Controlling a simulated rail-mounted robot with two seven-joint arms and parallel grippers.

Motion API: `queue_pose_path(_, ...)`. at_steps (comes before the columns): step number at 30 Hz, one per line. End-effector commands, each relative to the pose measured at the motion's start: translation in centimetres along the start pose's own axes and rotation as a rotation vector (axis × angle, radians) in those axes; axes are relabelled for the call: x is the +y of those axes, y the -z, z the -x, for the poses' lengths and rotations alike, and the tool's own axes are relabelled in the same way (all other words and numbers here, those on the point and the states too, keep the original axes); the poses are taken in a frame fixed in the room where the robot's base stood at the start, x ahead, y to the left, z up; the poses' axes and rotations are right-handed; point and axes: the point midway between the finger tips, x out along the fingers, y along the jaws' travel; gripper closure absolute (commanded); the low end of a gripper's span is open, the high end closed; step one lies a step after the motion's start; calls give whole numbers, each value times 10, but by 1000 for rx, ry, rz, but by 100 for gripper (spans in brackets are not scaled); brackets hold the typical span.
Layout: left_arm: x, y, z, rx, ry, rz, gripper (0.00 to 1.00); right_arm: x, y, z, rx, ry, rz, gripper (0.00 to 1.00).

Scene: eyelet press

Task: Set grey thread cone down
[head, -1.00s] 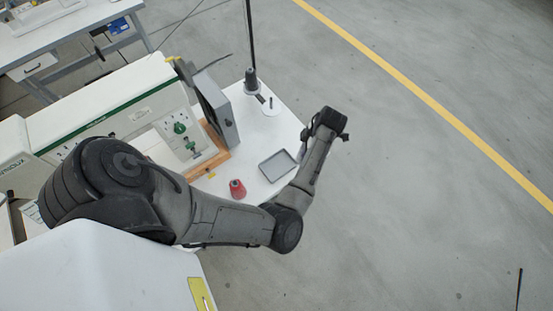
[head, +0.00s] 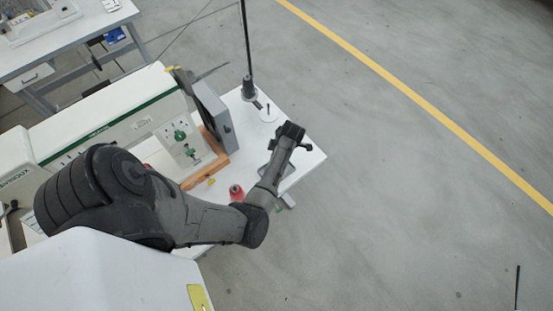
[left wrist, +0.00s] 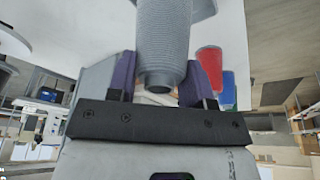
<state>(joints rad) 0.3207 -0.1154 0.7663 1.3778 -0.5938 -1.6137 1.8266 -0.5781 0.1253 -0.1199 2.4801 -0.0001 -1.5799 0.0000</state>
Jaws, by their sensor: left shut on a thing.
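In the left wrist view, a ribbed grey thread cone (left wrist: 163,40) stands between the purple-padded fingers of my left gripper (left wrist: 158,82), which is shut on it. In the head view, my left arm reaches over the right part of the white table (head: 309,160). The fingers and held cone are hidden there under the wrist (head: 290,132). I cannot tell whether the held cone touches anything. A red thread cone (head: 236,193) stands on the table beside my forearm and also shows in the left wrist view (left wrist: 209,62). My right gripper is in neither view.
The cream machine (head: 115,118) and grey box (head: 213,112) stand left.

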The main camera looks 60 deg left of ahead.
Motion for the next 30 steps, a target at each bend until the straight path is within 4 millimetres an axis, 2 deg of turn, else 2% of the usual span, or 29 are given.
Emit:
queue_pose_path(10, 0, -10, -35, 1, 1, -1, 78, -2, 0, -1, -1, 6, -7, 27)
queue_pose_path(25, 0, -13, -42, -1, 1, 0, 78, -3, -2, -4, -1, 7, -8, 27)
queue_pose_path(26, -1, -13, -42, -1, 1, 0, 51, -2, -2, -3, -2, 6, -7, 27)
queue_pose_path(30, -1, -13, -41, -1, 1, 0, 37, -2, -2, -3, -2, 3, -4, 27)
